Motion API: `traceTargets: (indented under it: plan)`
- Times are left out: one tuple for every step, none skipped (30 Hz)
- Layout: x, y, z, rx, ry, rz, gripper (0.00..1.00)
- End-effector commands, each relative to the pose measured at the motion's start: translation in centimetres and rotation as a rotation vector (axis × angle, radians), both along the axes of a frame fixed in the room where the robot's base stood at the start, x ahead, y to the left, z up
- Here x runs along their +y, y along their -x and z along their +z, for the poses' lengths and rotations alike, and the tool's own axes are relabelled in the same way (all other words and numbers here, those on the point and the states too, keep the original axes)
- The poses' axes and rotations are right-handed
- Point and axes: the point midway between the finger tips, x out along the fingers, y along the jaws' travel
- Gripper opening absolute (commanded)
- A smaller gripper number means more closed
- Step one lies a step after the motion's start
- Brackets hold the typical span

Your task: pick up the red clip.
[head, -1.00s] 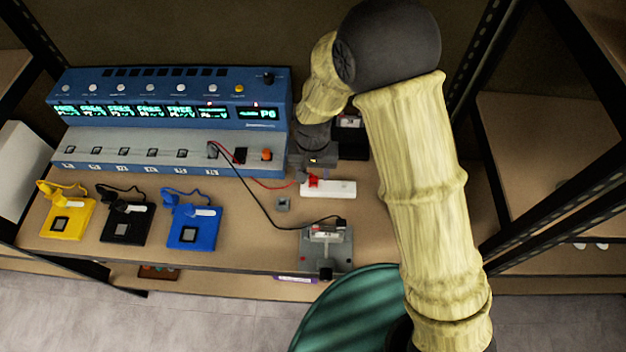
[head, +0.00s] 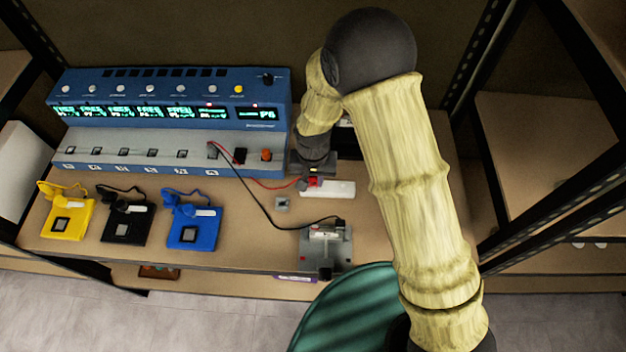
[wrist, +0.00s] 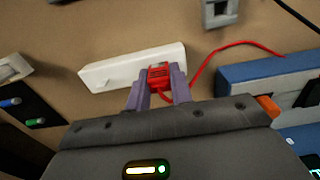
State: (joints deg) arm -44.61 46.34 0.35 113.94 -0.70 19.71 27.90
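The red clip (wrist: 158,78) sits at the edge of a white block (wrist: 115,70) in the wrist view, with a red cable running from it. It also shows in the head view (head: 314,183), partly hidden under my gripper. My gripper (wrist: 159,80) has its two purple fingers apart, one on each side of the clip, pointing at it. Only narrow gaps show beside the clip, and contact is not clear. In the head view my gripper (head: 314,178) is low over the white block (head: 335,189).
A blue device (head: 180,110) with lit displays stands at the back left. Yellow (head: 68,215), black (head: 128,222) and blue (head: 193,228) pads lie in front of it. A grey fixture (head: 326,247) with a black cable stands nearer. Shelf posts flank the bench (head: 250,240).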

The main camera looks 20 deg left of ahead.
Motion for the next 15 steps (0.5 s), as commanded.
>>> traceTargets:
  plan:
    - [0.00, 0.00, 0.01, 0.000, 0.000, 0.000, 0.12]
    - [0.00, 0.00, 0.01, 0.000, 0.000, 0.000, 0.06]
    - [0.00, 0.00, 0.01, 0.000, 0.000, 0.000, 0.00]
    - [0.00, 0.00, 0.01, 0.000, 0.000, 0.000, 0.00]
    - [0.00, 0.00, 0.01, 0.000, 0.000, 0.000, 0.00]
    - [-0.01, 0.00, 0.01, 0.000, 0.000, 0.000, 0.00]
    - [-0.01, 0.00, 0.01, 0.000, 0.000, 0.000, 0.00]
    - [-0.01, 0.00, 0.01, 0.000, 0.000, 0.000, 0.00]
    - [-0.01, 0.00, 0.02, 0.000, 0.000, 0.000, 0.00]
    - [0.00, -0.01, 0.04, 0.000, 0.000, 0.000, 0.00]
    - [0.00, -0.01, 0.08, 0.000, 0.000, 0.000, 0.00]
    - [0.01, -0.02, 0.19, -0.001, 0.000, 0.000, 0.00]
    - [0.02, -0.03, 0.33, -0.001, 0.000, 0.000, 0.00]
    - [0.02, -0.04, 0.51, -0.001, 0.000, 0.000, 0.00]
    - [0.04, -0.05, 0.81, -0.002, -0.002, 0.000, 0.00]
